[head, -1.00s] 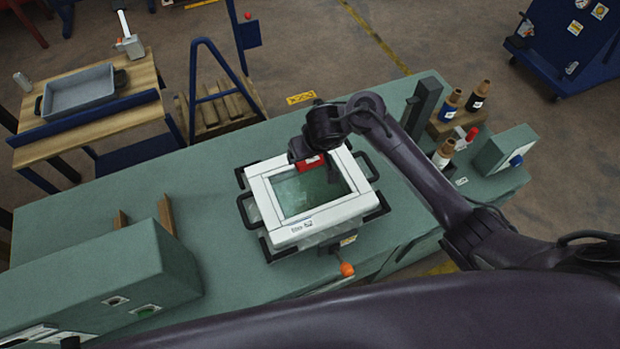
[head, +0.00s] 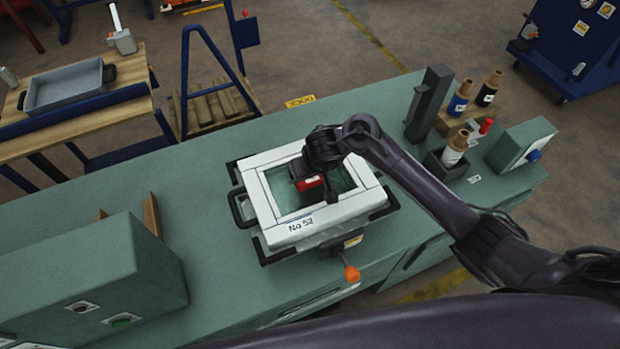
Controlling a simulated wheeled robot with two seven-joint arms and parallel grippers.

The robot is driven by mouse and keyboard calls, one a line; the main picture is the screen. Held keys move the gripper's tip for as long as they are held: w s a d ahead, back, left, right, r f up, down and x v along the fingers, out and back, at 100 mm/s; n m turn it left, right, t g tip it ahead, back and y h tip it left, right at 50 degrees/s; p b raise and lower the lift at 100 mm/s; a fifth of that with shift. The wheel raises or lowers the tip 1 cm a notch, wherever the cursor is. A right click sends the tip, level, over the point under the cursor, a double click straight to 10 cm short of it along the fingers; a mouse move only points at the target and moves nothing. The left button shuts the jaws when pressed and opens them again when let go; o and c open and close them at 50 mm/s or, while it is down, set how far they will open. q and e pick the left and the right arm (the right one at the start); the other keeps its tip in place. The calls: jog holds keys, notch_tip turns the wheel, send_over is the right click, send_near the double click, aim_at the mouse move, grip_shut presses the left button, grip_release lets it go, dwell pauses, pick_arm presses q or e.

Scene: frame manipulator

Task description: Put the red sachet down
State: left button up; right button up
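My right gripper (head: 307,175) comes in from the right and points down over the opening. It appears shut on the sachet, though the wrist hides much of the fingers. I cannot tell whether the sachet touches the greenish surface (head: 338,180) inside the frame. My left gripper is not in view.
The frame sits in a black-handled holder on a green bench (head: 215,235). A green box (head: 95,275) stands at the left front. Several bottles (head: 460,97) and a dark post (head: 430,103) stand at the right. A grey tray (head: 68,88) lies on a wooden table.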

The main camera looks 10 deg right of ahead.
jog(key=shift+w+f, duration=0.1)
jog(key=shift+f, duration=0.35)
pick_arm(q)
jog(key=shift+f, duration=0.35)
pick_arm(e)
jog(key=shift+r, duration=0.15)
jog(key=o, duration=0.9)
jog(key=shift+f, duration=0.2)
pick_arm(q)
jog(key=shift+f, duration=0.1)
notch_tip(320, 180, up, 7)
jog(key=p, duration=0.7)
pick_arm(e)
jog(key=v, duration=1.2)
jog(key=shift+r, duration=0.2)
jog(key=shift+d, duration=0.1)
